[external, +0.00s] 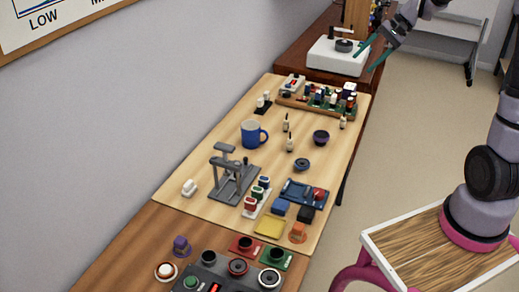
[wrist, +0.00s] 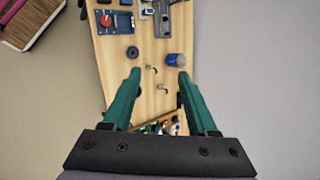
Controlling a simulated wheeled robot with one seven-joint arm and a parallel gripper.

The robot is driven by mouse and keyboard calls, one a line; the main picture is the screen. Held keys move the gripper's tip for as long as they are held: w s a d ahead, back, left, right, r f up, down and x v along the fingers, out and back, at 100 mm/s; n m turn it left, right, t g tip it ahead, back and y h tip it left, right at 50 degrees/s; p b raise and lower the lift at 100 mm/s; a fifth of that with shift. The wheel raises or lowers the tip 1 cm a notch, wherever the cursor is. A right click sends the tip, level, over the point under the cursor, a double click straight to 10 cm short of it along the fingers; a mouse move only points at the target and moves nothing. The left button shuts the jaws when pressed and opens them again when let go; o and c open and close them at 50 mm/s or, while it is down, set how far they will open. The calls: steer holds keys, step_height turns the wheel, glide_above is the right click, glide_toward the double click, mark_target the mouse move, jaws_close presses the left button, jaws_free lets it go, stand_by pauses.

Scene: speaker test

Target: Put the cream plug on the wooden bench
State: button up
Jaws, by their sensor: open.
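I cannot tell for sure which thing is the cream plug. A small cream block (external: 189,187) lies at the left edge of the pale wooden bench (external: 227,135). Small cream upright pieces with dark tops, such as this cream piece (external: 289,144), stand mid-bench; others are near its far end. My gripper (external: 364,63) is open and empty, with teal fingers, high near the far end of the bench. In the wrist view my gripper (wrist: 159,73) points down over the wooden bench (wrist: 113,72), with small hooked pieces (wrist: 152,69) far below between the fingers.
A blue mug (external: 251,134), a grey press stand (external: 232,181) and a dark bowl (external: 321,137) stand on the bench. A crowded wooden rack (external: 318,107) is at its far end. A white device (external: 337,58) sits on the dark table behind. Bare wood shows around the mug.

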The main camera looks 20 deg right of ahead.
steer(key=s+r+n+t+h, duration=0.1)
steer(key=s+r+n+h, duration=0.2)
steer(key=s, duration=1.1)
step_height(320, 180, up, 3)
steer(key=shift+a+r+n+t, duration=0.15)
steer(key=shift+n+t, duration=0.15)
steer(key=shift+t, duration=0.1)
steer(key=shift+o, duration=0.5)
steer(key=s+d+n+t+h, duration=0.2)
steer(key=s, duration=0.7)
steer(key=shift+s+r+t, duration=0.3)
steer(key=shift+s+r, duration=0.05)
steer(key=shift+r, duration=0.1)
